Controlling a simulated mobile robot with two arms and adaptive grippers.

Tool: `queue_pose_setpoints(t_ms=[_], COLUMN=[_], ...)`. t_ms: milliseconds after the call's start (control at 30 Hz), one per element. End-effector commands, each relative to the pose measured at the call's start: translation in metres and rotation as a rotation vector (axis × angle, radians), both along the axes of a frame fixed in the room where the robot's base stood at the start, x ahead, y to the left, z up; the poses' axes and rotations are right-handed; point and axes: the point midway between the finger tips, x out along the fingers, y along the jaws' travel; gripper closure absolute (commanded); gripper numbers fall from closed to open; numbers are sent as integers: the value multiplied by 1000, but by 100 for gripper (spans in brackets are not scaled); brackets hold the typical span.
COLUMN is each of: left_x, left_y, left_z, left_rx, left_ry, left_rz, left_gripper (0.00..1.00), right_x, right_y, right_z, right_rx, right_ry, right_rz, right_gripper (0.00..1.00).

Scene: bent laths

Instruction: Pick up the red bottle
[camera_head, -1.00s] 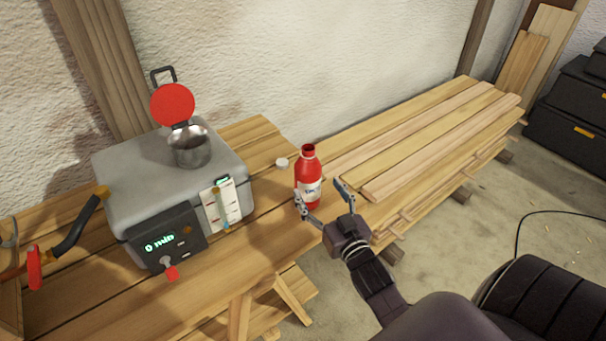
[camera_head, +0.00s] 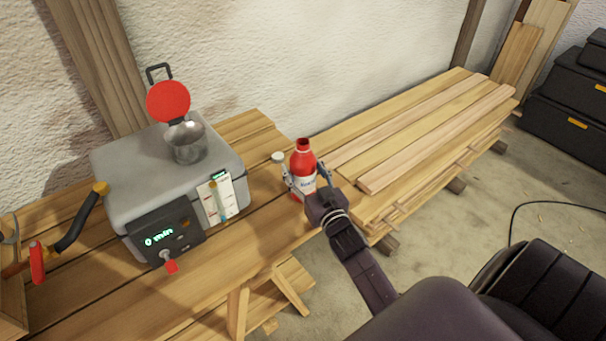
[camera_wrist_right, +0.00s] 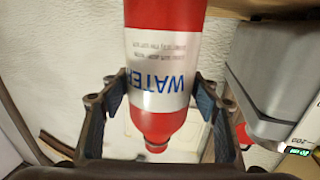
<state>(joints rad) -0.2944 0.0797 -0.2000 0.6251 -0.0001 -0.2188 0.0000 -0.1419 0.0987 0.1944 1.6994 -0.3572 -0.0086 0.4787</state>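The red bottle (camera_head: 303,160) with a white label stands upright on the wooden bench, right of the grey machine. My right gripper (camera_head: 308,182) is at the bottle, with one finger on each side of it. In the right wrist view the bottle (camera_wrist_right: 165,20) appears upside down between the two spread fingers (camera_wrist_right: 162,105), its label reading "WATER". The fingers are open around it; firm contact is not visible. The bottle's lower part is partly hidden by the gripper in the head view. My left gripper is not in view.
The grey machine (camera_head: 125,190) with a metal cup (camera_head: 187,145) and red lid (camera_head: 168,101) stands left of the bottle. A small white cap (camera_head: 278,157) is beside the bottle. Stacked wooden laths (camera_head: 420,125) lie to the right. Tools lie at far left.

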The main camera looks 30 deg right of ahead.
Motion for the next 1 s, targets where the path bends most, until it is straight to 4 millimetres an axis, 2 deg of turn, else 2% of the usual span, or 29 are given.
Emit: queue_pose_setpoints(t_ms=[33,300,667,1000], left_x=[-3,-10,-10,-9], left_y=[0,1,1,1], left_z=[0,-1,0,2], left_rx=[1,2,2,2], left_ry=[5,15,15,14], left_rz=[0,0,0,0], left_gripper=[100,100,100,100], right_x=[0,0,0,0], right_y=[0,0,0,0], right_z=[0,1,3,24], right_rx=[0,0,-1,-3], right_ry=[0,-2,-3,-4], right_rz=[0,0,0,0], right_gripper=[52,79,80,80])
